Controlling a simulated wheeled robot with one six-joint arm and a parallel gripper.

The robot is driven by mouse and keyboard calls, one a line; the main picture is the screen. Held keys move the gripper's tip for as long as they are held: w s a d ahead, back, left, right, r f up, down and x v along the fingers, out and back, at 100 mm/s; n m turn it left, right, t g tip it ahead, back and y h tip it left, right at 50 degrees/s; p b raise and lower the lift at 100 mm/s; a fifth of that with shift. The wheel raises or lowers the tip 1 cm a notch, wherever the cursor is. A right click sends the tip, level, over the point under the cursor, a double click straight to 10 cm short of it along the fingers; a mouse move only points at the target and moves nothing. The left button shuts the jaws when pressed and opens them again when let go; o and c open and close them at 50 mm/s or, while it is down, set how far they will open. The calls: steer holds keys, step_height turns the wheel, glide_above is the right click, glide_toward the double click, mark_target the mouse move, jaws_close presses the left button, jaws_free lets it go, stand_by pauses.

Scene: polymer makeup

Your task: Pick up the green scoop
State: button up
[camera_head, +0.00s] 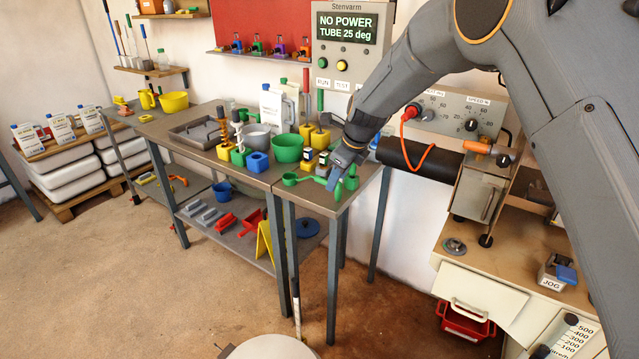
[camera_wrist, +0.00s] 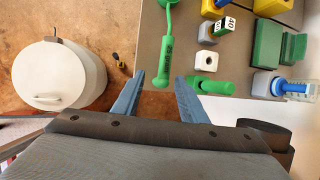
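The green scoop (camera_head: 290,179) lies on the right end of the workbench in the head view, its cup to the left of my gripper (camera_head: 334,184). My gripper (camera_wrist: 160,78) is open, with blue fingers on either side of the handle's end. A gap shows between the handle and each finger. I cannot tell how high the fingers are above the bench.
A green bowl (camera_head: 288,148) stands on the bench. A white round-lidded container (camera_wrist: 58,75) is on the floor left.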

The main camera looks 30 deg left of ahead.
steer(key=shift+w+p+x, duration=0.15)
steer(key=shift+p+x, duration=0.35)
steer(key=shift+x, duration=0.9)
steer(key=shift+w+p+x, duration=0.2)
steer(key=shift+p+x, duration=0.25)
steer(key=shift+x, duration=0.9)
steer(key=shift+a+r, duration=0.15)
jaws_close()
